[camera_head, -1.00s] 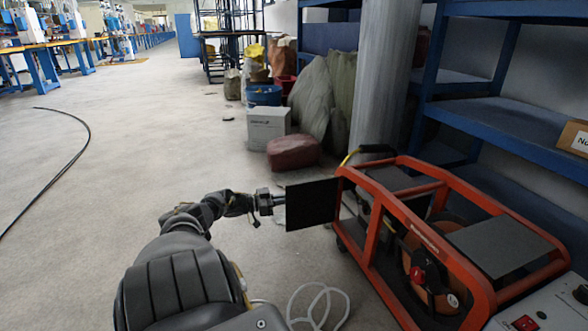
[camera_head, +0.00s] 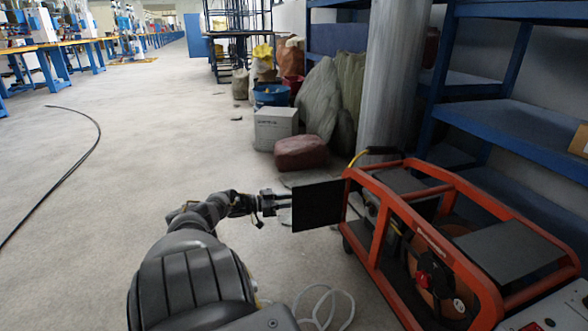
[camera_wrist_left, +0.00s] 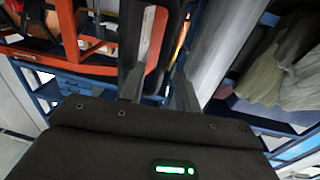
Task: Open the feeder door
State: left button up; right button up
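The feeder door, a flat dark panel (camera_head: 318,205), stands out to the left from the near-left end of the orange-framed machine (camera_head: 436,245). It is swung out from the frame. My left gripper (camera_head: 284,205) is at the door's free left edge, with its two fingers pointing right at the panel. In the left wrist view the fingers (camera_wrist_left: 158,90) are apart, with a gap between them and a dark panel beyond. I cannot tell whether a finger touches the door. My right gripper is not in view.
A grey column (camera_head: 392,80) and blue shelves (camera_head: 510,120) stand behind the machine. A dark red sack (camera_head: 301,153) and a white box (camera_head: 275,128) lie beyond the door. A pale cable (camera_head: 325,305) loops on the floor in front. The floor at left is mostly clear.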

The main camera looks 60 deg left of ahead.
pick_arm(q)
jog(key=p+v, duration=0.1)
jog(key=v, duration=0.8)
jog(key=shift+s+p, duration=0.25)
jog(key=shift+p, duration=0.05)
jog(key=shift+w, duration=0.1)
